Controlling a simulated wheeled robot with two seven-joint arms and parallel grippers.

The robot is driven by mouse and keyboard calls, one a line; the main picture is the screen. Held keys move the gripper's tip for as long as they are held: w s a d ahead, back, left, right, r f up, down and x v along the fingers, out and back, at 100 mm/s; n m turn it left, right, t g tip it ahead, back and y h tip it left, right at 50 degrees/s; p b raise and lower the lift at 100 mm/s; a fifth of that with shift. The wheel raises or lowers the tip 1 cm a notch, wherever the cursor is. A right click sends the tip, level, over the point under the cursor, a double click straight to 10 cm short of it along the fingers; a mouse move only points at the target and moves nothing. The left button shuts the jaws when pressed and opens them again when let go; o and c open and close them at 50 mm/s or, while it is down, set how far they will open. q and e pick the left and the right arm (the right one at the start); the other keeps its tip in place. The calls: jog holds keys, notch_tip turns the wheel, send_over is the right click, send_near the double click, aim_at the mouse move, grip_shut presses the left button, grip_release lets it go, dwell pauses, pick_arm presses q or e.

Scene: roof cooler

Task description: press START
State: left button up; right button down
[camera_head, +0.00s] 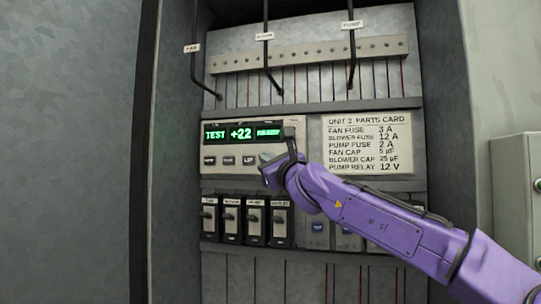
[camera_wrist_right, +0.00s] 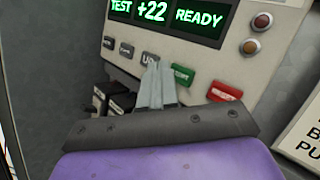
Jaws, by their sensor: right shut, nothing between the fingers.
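The control panel (camera_head: 222,158) has a lit display (camera_head: 242,133), which reads TEST, +22 and READY in the right wrist view (camera_wrist_right: 165,17). Below it in that view is a row of grey buttons, then a green button (camera_wrist_right: 183,75) and a red button (camera_wrist_right: 224,92). The green button's small label looks like START. My right gripper (camera_head: 266,171) is shut and empty in front of the panel. In the wrist view its fingertips (camera_wrist_right: 162,65) are just left of the green button, over the grey-button side. I cannot tell whether they touch the panel. In the head view the gripper hides the green button.
A parts card (camera_head: 367,143) is right of the panel. A row of black breakers (camera_head: 243,219) sits below it. Labelled cables (camera_head: 267,55) hang above. The cabinet's side walls (camera_head: 172,150) flank the space. A grey box (camera_head: 515,190) is outside, at right.

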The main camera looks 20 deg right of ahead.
jog(key=shift+w+d, duration=0.35)
jog(key=shift+w, duration=0.15)
dwell(1.7)
jog(key=shift+w+d+p, duration=0.25)
jog(key=shift+w+p, duration=0.1)
jog(key=shift+p, duration=0.05)
